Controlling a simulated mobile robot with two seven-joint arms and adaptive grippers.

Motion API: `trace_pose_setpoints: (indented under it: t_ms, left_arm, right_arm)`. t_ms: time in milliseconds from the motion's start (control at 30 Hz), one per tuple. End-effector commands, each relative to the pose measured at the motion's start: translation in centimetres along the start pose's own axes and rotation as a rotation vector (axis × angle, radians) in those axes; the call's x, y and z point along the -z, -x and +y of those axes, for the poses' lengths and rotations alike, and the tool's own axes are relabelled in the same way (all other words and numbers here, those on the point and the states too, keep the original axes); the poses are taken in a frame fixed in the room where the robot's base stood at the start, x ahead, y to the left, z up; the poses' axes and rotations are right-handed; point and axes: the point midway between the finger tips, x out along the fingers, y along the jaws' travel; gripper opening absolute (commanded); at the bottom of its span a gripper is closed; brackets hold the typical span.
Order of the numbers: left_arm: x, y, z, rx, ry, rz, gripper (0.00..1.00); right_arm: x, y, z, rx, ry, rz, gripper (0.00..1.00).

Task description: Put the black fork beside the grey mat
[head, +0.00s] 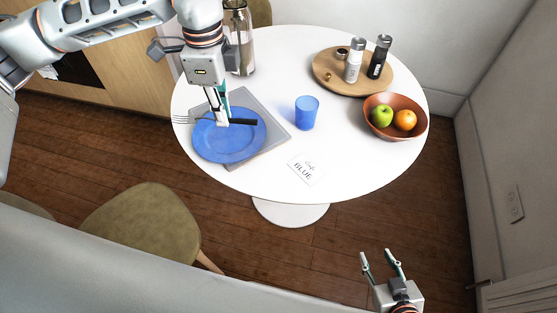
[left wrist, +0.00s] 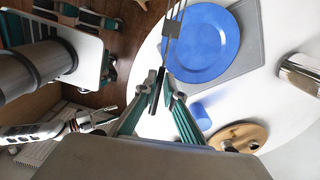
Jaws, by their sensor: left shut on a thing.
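My left gripper (head: 222,120) is shut on the black fork (head: 242,122), over the blue plate (head: 230,146) in the head view. The fork lies crosswise, its tines pointing left past the plate's rim. Its height above the plate is hard to judge. In the left wrist view the fork's black handle (left wrist: 158,80) runs between the fingertips, with the metal tines beyond. The grey mat (head: 272,122) lies on the table, partly covered by the plate. My right gripper (head: 380,257) is open and empty at the lower right, away from the table.
On the white round table (head: 350,155) stand a blue cup (head: 307,113), a card (head: 306,170), a fruit bowl (head: 423,122), a wooden tray (head: 330,78) with shakers, and a glass jar (head: 239,40). A chair (head: 140,225) is at front left. The table strip left of the mat is narrow.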

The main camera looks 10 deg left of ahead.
Motion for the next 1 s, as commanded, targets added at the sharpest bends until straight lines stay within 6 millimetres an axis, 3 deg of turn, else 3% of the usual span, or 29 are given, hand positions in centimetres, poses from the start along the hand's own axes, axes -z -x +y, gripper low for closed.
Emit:
trace_pose_setpoints:
  t_ms: [700,1000]
  left_arm:
    - [6.3,1.3,-0.3,0.001,-1.677,0.002,0.0]
    - [8.1,1.8,-0.3,-0.003,-2.242,-0.005,0.0]
  right_arm:
    - [-1.2,-0.4,-0.3,0.002,0.004,-0.01,0.4]
    - [-1.4,-0.6,-0.2,0.001,0.006,-0.01,0.4]
